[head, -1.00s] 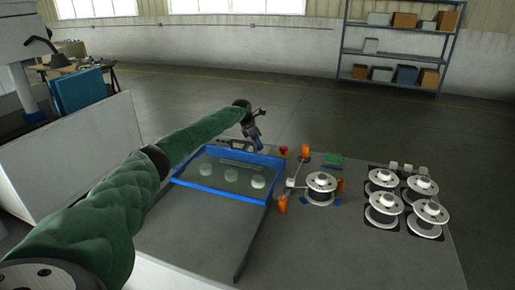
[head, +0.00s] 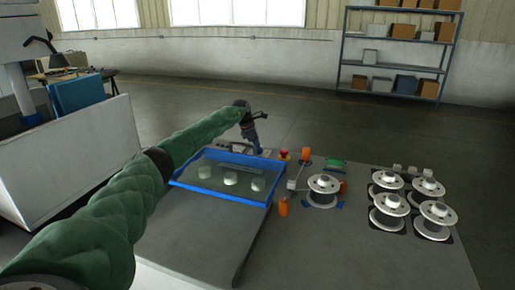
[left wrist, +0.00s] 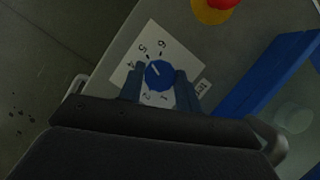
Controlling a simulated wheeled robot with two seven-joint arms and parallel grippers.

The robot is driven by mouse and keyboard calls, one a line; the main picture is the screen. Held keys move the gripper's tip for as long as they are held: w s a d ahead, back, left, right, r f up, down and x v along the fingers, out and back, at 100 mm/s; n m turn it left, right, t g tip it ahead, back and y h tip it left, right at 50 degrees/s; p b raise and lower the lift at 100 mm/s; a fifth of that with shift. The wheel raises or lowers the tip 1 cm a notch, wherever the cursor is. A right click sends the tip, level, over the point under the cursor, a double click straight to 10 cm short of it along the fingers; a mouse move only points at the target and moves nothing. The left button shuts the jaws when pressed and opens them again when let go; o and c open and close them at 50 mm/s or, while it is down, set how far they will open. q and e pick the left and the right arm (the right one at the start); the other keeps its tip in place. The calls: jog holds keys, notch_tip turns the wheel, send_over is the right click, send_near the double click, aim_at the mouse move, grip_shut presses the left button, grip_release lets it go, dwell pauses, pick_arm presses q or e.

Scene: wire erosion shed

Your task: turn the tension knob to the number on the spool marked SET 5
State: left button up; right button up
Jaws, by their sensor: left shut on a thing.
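The tension knob (left wrist: 159,74) is a round blue knob on a white dial plate with numbers, seen in the left wrist view. Its pale pointer mark faces the upper left, around the 4 and 5; the exact number is hard to tell. My left gripper (left wrist: 159,87) is shut on the knob, one finger on each side. In the head view my left gripper (head: 252,138) is behind the blue-framed tray, and the knob is hidden or too small there. A white spool (head: 322,184) stands mid-table. Several more spools (head: 388,180) stand at right. No SET marking is readable. My right gripper is not in view.
A blue-framed tray (head: 217,198) with pale round pieces lies near the left gripper. A red button on yellow (head: 285,154) is close to it. Orange parts (head: 283,207) stand around the middle spool. The front of the table (head: 330,255) is clear.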

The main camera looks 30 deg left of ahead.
pick_arm(q)
jog(key=shift+r, duration=0.1)
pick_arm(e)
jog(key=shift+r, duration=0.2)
pick_arm(q)
jog(key=o, duration=1)
jog(key=shift+a+r, duration=0.25)
jog(key=shift+r, duration=0.15)
jog(key=b+v, duration=0.1)
jog(key=v, duration=0.2)
jog(key=shift+s+a+r+b, duration=0.1)
jog(key=shift+s+r+b, duration=0.1)
jog(key=shift+r+b, duration=0.15)
jog(key=shift+v, duration=1.5)
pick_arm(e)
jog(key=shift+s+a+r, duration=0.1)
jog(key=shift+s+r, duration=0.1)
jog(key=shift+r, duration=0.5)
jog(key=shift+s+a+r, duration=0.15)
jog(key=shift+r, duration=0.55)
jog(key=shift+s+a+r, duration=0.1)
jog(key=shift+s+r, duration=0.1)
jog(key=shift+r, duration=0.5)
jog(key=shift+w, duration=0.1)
